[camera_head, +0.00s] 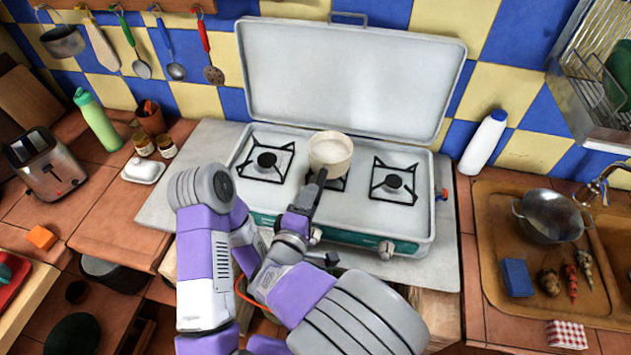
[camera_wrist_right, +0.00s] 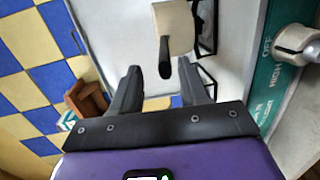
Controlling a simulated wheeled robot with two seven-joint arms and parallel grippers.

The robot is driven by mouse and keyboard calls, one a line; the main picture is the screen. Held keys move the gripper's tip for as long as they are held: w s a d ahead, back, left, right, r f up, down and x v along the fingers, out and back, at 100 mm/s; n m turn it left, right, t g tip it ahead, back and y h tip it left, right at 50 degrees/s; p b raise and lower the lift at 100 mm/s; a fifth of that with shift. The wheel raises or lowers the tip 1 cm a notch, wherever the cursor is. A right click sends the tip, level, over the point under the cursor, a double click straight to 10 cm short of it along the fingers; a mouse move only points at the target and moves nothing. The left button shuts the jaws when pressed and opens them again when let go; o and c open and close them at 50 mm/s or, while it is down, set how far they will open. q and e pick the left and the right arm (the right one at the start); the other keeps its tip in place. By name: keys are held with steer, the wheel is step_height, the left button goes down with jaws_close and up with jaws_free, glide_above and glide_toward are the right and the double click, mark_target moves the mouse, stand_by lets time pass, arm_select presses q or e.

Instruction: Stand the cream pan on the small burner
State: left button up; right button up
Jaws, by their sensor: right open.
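The left burner (camera_head: 266,160) and right burner (camera_head: 394,182) are bare. I cannot tell surely which burner is the small one. My left gripper is not in view.
The raised stove lid (camera_head: 350,75) stands behind the burners. A white bottle (camera_head: 484,142) and a sink with a metal bowl (camera_head: 551,215) are to the right. A green bottle (camera_head: 97,120), jars and a toaster (camera_head: 44,165) are to the left. Utensils hang behind.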

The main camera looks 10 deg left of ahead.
steer(key=s+p, duration=0.2)
steer(key=s, duration=0.4)
steer(key=shift+s+a+r+p, duration=0.15)
steer(key=shift+a+r+p, duration=0.1)
steer(key=shift+r+p, duration=0.15)
